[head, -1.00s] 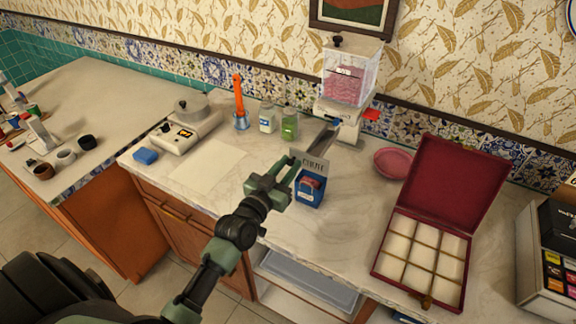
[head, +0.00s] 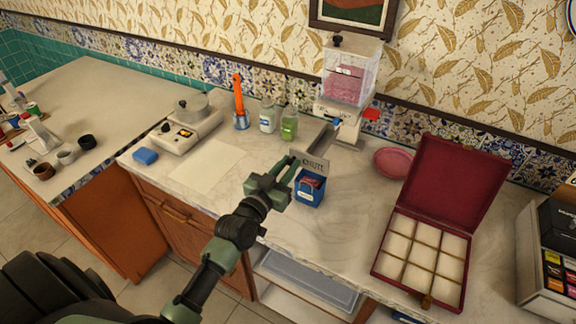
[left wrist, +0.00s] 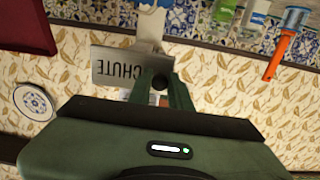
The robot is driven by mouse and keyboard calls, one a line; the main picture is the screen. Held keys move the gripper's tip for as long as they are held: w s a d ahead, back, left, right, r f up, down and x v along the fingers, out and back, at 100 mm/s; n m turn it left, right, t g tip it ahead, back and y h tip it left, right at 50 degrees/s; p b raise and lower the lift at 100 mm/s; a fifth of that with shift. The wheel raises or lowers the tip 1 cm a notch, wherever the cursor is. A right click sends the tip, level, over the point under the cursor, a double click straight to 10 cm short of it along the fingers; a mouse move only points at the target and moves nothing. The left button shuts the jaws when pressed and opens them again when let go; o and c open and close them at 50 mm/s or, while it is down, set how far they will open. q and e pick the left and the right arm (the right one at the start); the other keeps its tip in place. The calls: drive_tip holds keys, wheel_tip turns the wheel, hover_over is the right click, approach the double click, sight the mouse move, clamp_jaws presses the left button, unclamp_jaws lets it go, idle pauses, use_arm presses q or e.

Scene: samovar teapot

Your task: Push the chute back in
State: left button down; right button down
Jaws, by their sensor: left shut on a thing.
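The chute (head: 326,140) slopes out from the clear dispenser (head: 340,105) toward the front of the counter, with a grey plate marked CHUTE (head: 314,165) at its end. My left gripper (head: 290,168) is at the left of this plate in the head view. My right gripper is out of view.
A paper sheet (head: 208,165), a scale (head: 182,130) and small jars (head: 289,124) are to the left. The counter left of my gripper is mostly clear.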

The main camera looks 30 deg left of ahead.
sight(319, 147)
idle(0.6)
use_arm(q)
drive_tip(key=w+b, duration=0.5)
drive_tip(key=w, duration=1)
drive_tip(key=shift+d+r, duration=0.15)
drive_tip(key=shift+d, duration=0.1)
drive_tip(key=shift+w, duration=0.1)
drive_tip(key=c, duration=1.3)
unclamp_jaws()
drive_tip(key=shift+w, duration=0.15)
